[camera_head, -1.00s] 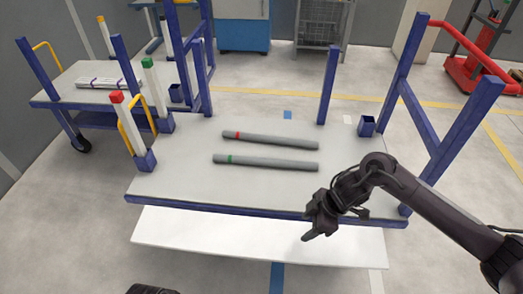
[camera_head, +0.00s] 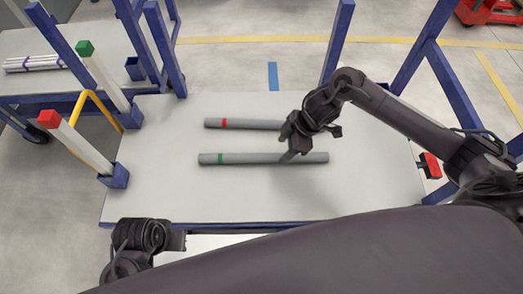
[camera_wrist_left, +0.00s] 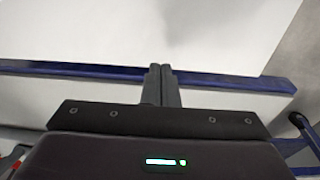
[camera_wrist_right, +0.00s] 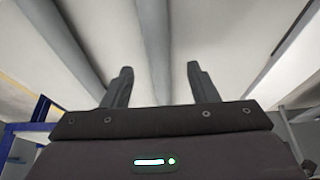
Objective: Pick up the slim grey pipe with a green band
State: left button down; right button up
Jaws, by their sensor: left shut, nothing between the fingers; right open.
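The slim grey pipe with a green band (camera_head: 240,159) lies flat across the table, its banded end to the left. My right gripper (camera_head: 287,156) is open above its right half. In the right wrist view a grey pipe (camera_wrist_right: 152,45), apparently this one, runs between the two spread fingers (camera_wrist_right: 160,72); contact cannot be told, and no band shows there. My left gripper (camera_head: 183,240) is low on the left near the table's front edge. In the left wrist view its fingers (camera_wrist_left: 161,70) are shut and empty.
A similar pipe with a red band (camera_head: 250,124) lies just behind, partly hidden by my right gripper. Posts with a red cap (camera_head: 75,145) and a green cap (camera_head: 103,78) stand at the table's left. Blue uprights (camera_head: 338,42) rise at the back. The table (camera_head: 150,190) is otherwise clear.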

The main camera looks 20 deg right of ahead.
aim_at(277, 155)
pick_arm(q)
jog(key=shift+s+d, duration=0.1)
jog(key=shift+d, duration=0.05)
pick_arm(e)
jog(key=shift+a+f, duration=0.25)
jog(key=shift+f, duration=0.35)
pick_arm(q)
jog(key=shift+w+d+f+t+h+b, duration=0.15)
jog(key=shift+w+d+f+t+b, duration=0.1)
jog(key=shift+d+b, duration=0.2)
jog(key=shift+w+d+f+t+h+b, duration=0.2)
jog(key=shift+d+t+b, duration=0.1)
jog(key=shift+b, duration=0.15)
pick_arm(e)
jog(key=x, duration=0.3)
jog(key=shift+w+d+f, duration=0.1)
jog(key=shift+w+f, duration=0.1)
jog(key=shift+f, duration=0.2)
pick_arm(q)
jog(key=shift+w+d, duration=0.1)
jog(key=shift+d, duration=0.15)
pick_arm(e)
jog(key=shift+w+a+f, duration=0.1)
jog(key=shift+a+f, duration=0.1)
jog(key=shift+f, duration=0.2)
jog(key=c, duration=1.1)
